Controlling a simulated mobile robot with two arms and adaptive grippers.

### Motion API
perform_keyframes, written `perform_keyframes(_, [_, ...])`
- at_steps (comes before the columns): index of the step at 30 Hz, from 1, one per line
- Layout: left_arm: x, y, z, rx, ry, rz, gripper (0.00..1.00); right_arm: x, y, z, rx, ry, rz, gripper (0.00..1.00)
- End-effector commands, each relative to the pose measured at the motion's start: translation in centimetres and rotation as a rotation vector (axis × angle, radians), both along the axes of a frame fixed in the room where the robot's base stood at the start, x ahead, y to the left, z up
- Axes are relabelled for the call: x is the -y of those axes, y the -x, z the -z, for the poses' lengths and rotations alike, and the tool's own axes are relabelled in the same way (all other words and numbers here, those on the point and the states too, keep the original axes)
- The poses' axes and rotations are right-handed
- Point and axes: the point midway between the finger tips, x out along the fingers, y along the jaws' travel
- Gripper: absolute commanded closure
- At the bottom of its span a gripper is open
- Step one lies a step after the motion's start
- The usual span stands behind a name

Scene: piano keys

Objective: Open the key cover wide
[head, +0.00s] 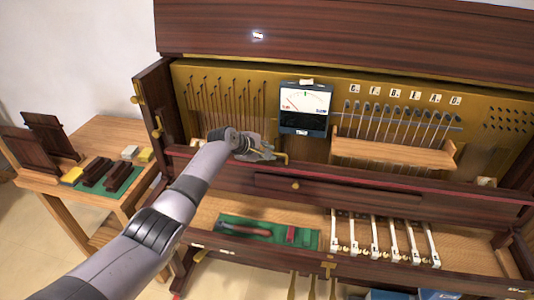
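The piano's key cover, which seems to be the long dark red-brown board (390,199) with a small gold knob (295,186), runs across the piano's middle. It stands up behind the key bed, and the white keys (374,237) show uncovered below it. My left arm reaches in from the bottom left. My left gripper (268,154) is above the board's red upper edge, beside a small brass-coloured piece (283,156). It is seen small and from behind, so its fingers and any contact are unclear. My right gripper is out of view.
A meter (306,108) stands against the gold plate, with a wooden rail (393,153) to its right. A green tray (262,232) with tools lies left of the keys. A wooden side table (103,139) with blocks stands at left. Brass pedals (312,287) show below.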

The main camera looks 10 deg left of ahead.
Motion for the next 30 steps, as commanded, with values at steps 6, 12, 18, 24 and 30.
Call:
perform_keyframes(6, [-0.1, -0.3, -0.6, 0.010, 0.003, -0.004, 0.73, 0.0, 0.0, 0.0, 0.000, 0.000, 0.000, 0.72])
perform_keyframes(12, [-0.1, -0.1, -0.3, 0.004, 0.002, -0.003, 0.70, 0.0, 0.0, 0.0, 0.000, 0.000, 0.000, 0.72])
perform_keyframes(18, [-0.1, 0.1, -0.2, 0.001, 0.001, -0.001, 0.70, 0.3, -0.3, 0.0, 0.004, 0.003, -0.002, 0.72])
perform_keyframes(24, [-0.7, 0.9, -1.0, 0.002, 0.003, 0.000, 0.70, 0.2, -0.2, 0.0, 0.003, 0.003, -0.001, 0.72])
perform_keyframes(30, [-1.8, 2.6, -2.6, 0.004, 0.001, -0.001, 0.70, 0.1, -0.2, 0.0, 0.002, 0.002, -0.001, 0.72])
